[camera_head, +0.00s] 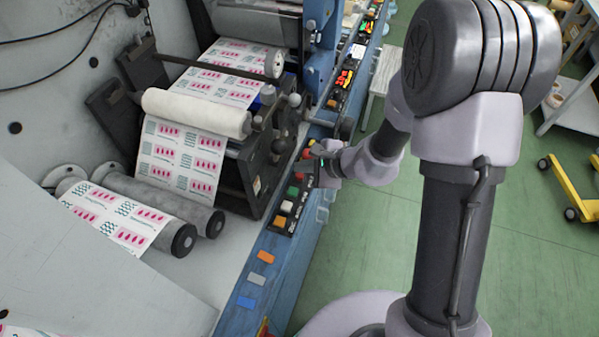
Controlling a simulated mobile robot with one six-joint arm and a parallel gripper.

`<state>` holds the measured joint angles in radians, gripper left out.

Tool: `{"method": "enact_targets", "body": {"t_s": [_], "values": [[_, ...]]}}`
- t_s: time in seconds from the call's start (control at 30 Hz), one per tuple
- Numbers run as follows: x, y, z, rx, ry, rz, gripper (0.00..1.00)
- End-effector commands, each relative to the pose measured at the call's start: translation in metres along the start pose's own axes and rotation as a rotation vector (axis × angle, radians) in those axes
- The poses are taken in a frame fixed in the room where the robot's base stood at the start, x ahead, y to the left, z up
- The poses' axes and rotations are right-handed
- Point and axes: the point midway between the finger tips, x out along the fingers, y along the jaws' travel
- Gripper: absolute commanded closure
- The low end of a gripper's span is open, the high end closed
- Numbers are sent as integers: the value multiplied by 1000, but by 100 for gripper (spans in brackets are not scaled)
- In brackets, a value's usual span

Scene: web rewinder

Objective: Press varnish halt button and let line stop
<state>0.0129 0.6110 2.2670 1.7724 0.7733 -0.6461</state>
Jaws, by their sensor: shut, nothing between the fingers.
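A dark button panel (275,229) runs along the blue rail beside the printing machine. It carries several coloured buttons, among them a green button (293,191), a pale button (286,206) and an orange button (280,221). A red button (308,153) shows at the panel's far end, partly hidden by my gripper. My gripper (314,158) is shut and empty, at that far end of the panel. Whether it touches a button cannot be told. The labels are too small to read, so I cannot tell which one is the varnish halt button.
A printed web (185,155) runs over rollers at the left. Another control panel (345,78) with lit buttons sits farther up the rail. Coloured tags, one orange (265,257), lie on the near rail. The green floor (365,240) right of the rail is clear; a yellow wheeled frame (572,190) stands far right.

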Motion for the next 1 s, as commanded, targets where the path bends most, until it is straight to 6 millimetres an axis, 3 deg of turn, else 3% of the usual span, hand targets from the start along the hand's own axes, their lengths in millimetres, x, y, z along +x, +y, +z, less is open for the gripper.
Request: {"method": "enact_targets", "body": {"t_s": [0.27,0.7,1.0], "values": [[-4,-3,3,-1,0,0,100],[-34,-25,25,-1,0,1,100],[-34,-25,25,0,0,1,100]]}}
